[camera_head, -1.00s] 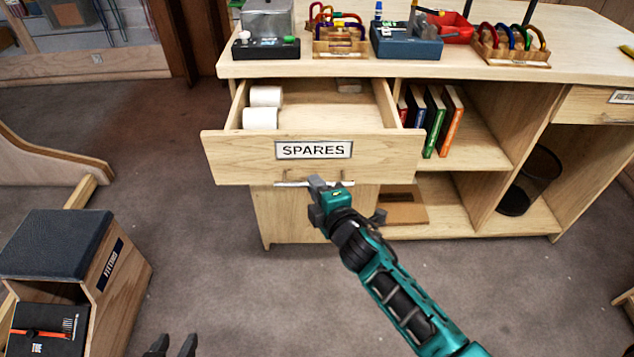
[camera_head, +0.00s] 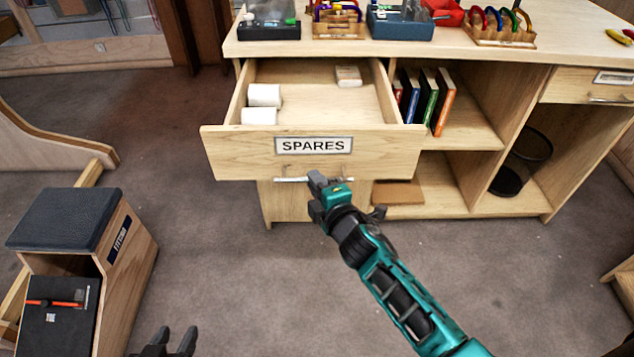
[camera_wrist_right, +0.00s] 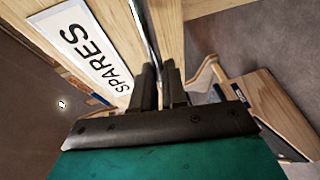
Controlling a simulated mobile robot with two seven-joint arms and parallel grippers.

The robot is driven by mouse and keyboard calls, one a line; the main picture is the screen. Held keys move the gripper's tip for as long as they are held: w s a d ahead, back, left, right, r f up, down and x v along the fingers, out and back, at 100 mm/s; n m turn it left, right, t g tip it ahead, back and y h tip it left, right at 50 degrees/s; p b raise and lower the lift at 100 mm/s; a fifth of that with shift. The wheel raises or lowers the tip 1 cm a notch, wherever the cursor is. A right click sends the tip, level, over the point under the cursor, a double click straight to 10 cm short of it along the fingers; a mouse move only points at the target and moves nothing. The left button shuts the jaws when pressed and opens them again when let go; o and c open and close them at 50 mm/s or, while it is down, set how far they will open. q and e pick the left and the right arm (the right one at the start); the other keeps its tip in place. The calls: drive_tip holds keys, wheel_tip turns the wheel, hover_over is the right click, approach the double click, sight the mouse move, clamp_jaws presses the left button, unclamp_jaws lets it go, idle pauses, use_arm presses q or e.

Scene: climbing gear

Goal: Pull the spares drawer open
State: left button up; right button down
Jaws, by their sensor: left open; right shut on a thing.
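The spares drawer (camera_head: 240,158) is pulled well out of the wooden counter, its front labelled SPARES (camera_head: 313,145). Two white rolls (camera_head: 264,95) lie at its left and a small pale block (camera_head: 348,75) lies toward its back. A metal bar handle (camera_head: 291,180) runs below the label. My right gripper (camera_head: 318,179) is shut on this handle. In the right wrist view the fingers (camera_wrist_right: 161,82) close around the bar (camera_wrist_right: 146,42) beside the label (camera_wrist_right: 86,50). My left gripper (camera_head: 177,340) is open and empty at the bottom edge, low over the floor.
Racks of coloured carabiners (camera_head: 500,30) and boxes stand on the countertop. A padded wooden box (camera_head: 65,220) stands at left. The carpet in front of the drawer is clear.

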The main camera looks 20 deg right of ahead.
drive_tip(key=c, duration=1.2)
unclamp_jaws()
drive_tip(key=shift+o, duration=0.2)
drive_tip(key=p+v, duration=0.1)
drive_tip(key=v, duration=1.2)
drive_tip(key=s+d+f+m+g+p, duration=0.1)
drive_tip(key=s+f+m+g, duration=0.4)
drive_tip(key=m, duration=1.1)
drive_tip(key=s+f+p, duration=0.1)
drive_tip(key=s+f, duration=0.1)
drive_tip(key=s, duration=0.2)
drive_tip(key=shift+s+d, duration=0.15)
drive_tip(key=shift+d, duration=0.05)
